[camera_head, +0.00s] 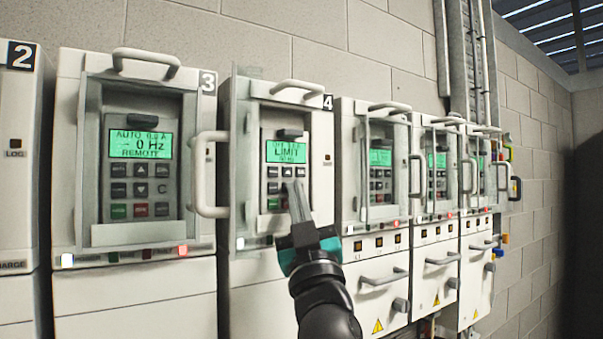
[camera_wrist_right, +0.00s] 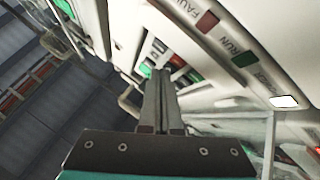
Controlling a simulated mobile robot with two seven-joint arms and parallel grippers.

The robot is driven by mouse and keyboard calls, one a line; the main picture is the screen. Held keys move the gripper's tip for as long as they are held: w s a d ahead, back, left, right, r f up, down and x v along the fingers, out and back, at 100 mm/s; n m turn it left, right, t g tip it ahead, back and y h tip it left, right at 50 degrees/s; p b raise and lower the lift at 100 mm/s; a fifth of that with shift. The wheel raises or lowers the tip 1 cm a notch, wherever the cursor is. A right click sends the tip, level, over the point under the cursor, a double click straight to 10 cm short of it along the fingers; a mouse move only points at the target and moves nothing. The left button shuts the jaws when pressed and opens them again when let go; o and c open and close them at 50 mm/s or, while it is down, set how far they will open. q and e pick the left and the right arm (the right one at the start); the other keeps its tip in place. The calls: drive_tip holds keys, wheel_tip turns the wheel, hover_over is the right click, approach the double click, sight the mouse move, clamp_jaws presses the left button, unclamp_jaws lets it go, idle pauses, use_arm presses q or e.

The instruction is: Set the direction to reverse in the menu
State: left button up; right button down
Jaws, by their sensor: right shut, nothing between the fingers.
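The keypad panel of drive 4 (camera_head: 286,205) is in the middle of the head view, with a lit green screen (camera_head: 286,152) whose middle line reads "LIMIT"; the smaller lines are too small to read surely. Below the screen are rows of dark keys, with a green and a red key low down. My right gripper (camera_head: 295,188) is shut and empty, its tips in front of the keys at the panel's right half. Whether they touch a key I cannot tell. In the right wrist view the shut fingers (camera_wrist_right: 161,75) point at the keypad (camera_wrist_right: 175,65). My left gripper is not in view.
Drive 3 (camera_head: 140,170) at the left shows "0 Hz" and "REMOTE". A large handle (camera_head: 200,175) juts out left of drive 4's panel. More drives with handles (camera_head: 380,170) stand in a row to the right. A lamp strip with a white light (camera_wrist_right: 284,101) lies beside the fingers.

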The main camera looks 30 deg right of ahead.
idle(0.5)
drive_tip(key=shift+s, duration=0.7)
drive_tip(key=shift+w, duration=0.15)
drive_tip(key=shift+w, duration=0.3)
drive_tip(key=shift+w, duration=0.2)
idle(1.2)
drive_tip(key=shift+s, duration=0.65)
drive_tip(key=shift+d, duration=0.1)
